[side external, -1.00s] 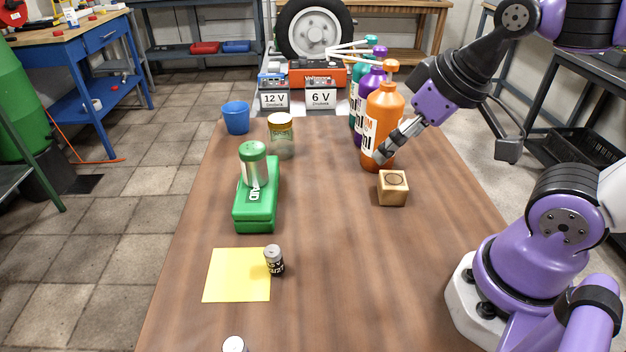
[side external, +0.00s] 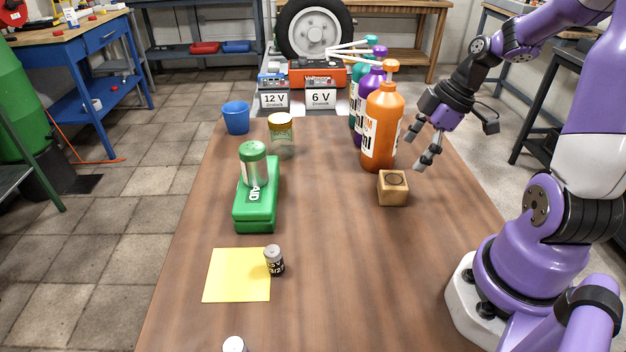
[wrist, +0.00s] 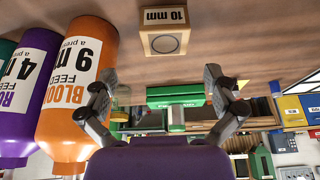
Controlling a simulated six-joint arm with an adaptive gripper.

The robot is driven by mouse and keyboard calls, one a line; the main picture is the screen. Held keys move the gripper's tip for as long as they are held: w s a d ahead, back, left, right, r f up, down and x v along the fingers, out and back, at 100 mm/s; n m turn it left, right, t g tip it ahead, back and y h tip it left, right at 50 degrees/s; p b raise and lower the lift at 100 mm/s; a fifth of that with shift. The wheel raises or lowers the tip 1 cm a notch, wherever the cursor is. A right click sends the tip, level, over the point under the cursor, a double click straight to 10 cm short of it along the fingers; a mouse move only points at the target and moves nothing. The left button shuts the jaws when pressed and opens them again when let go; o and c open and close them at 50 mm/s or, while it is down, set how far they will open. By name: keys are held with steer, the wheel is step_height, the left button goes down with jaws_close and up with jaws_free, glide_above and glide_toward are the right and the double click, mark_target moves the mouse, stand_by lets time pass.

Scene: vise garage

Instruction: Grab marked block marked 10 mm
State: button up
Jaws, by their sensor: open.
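The wooden block (side external: 393,188) sits on the table, in front of the orange bottle. It has a dark round mark on top. In the wrist view the block (wrist: 163,41) shows upside down at the top, with a "10 mm" label on one face. My gripper (side external: 422,154) is open and empty, above the table, behind and to the right of the block and apart from it. In the wrist view the spread fingers of my gripper (wrist: 162,80) frame empty space below the block.
The orange bottle (side external: 382,128) stands close behind the block, left of my gripper, with purple and teal bottles behind it. A green case (side external: 243,215) with a can on top, a jar (side external: 282,137), a blue cup (side external: 236,118), a yellow sheet (side external: 228,276) and a battery (side external: 274,261) lie left.

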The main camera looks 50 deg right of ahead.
mark_target(395, 179)
steer(key=x, duration=0.7)
steer(key=shift+s+a+f, duration=0.1)
steer(key=shift+a+f, duration=0.25)
steer(key=c, duration=1.1)
